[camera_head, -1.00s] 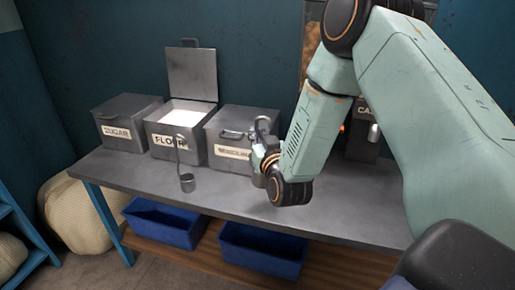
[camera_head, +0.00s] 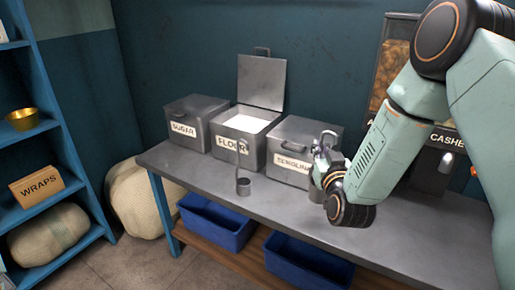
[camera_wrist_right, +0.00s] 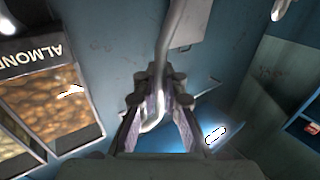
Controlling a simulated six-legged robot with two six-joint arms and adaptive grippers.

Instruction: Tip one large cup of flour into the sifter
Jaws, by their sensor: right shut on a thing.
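My right gripper (camera_head: 326,168) is shut on the handle of a metal cup (camera_head: 316,190), held just in front of the semolina bin; its fingers partly hide it. In the right wrist view my gripper (camera_wrist_right: 158,115) closes around the bent metal handle (camera_wrist_right: 176,45). I cannot see what is inside the cup. The flour bin (camera_head: 226,143) stands with its lid (camera_head: 262,82) up, and white flour (camera_head: 248,123) shows inside. A smaller long-handled cup (camera_head: 243,188) stands on the table in front of it. No sifter is in view. My left gripper is out of view.
The closed sugar bin (camera_head: 190,131) and semolina bin (camera_head: 289,173) flank the flour bin on the grey table (camera_head: 200,169). Nut dispensers stand at right. Blue crates (camera_head: 215,222) sit under the table. A blue shelf (camera_head: 62,120) and a sack (camera_head: 135,198) are at left.

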